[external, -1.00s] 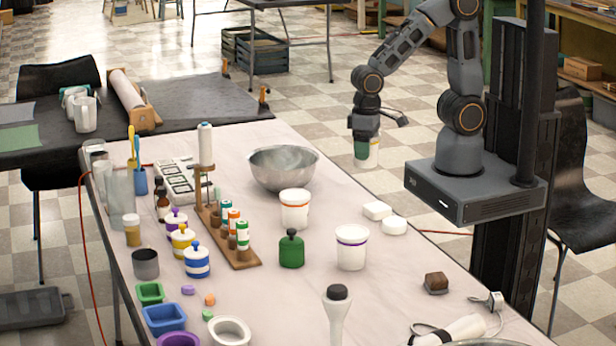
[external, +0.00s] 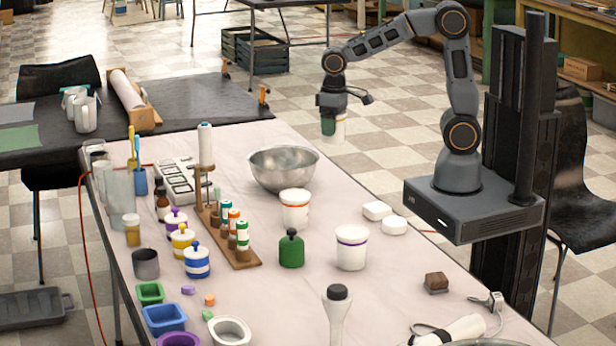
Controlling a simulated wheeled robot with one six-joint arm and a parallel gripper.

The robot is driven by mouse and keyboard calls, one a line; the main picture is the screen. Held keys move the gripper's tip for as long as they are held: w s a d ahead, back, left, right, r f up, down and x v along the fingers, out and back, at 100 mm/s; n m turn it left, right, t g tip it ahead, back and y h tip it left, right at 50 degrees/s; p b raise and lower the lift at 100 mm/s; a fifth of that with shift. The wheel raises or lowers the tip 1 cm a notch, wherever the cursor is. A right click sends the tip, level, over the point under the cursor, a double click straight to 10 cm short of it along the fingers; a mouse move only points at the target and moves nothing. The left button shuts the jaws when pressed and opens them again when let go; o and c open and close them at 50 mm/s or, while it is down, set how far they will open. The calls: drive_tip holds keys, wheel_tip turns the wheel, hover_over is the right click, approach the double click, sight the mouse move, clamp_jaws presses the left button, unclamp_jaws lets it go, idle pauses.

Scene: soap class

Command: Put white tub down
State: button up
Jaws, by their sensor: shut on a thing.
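My gripper (external: 331,103) is shut on a white tub (external: 340,129) with a thin yellowish band near its top. The tub hangs roughly upright below the fingers, in the air. In the picture it is beyond the table's right edge, to the right of and higher than the steel bowl. A green patch shows beside the tub at the fingers, and I cannot tell what it belongs to. Two other white tubs stand on the table (external: 262,296), one with an orange band (external: 295,213) and one with a purple band (external: 351,254).
The steel bowl (external: 283,172) stands near the table's far right edge. Two white soap pieces (external: 377,211) lie at the right edge. A green bottle (external: 291,250), a wooden rack (external: 240,259) with small bottles and several colored molds crowd the middle and left.

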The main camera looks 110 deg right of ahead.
drive_tip(key=shift+w+d+f+n, duration=0.1)
drive_tip(key=shift+w+f+n, duration=0.1)
drive_tip(key=shift+w+n, duration=0.15)
drive_tip(key=w+d+f, duration=0.1)
drive_tip(key=w+f, duration=0.2)
drive_tip(key=w+d+f, duration=0.2)
drive_tip(key=w+f, duration=0.1)
drive_tip(key=w, duration=0.1)
drive_tip(key=w+d+f, duration=0.1)
drive_tip(key=w+f, duration=0.1)
drive_tip(key=w, duration=0.2)
drive_tip(key=shift+w+d+f, duration=0.2)
drive_tip(key=shift+d+f, duration=0.2)
drive_tip(key=shift+w+d+f, duration=0.1)
drive_tip(key=shift+w+f, duration=0.1)
drive_tip(key=shift+f, duration=1.65)
drive_tip(key=shift+f, duration=0.1)
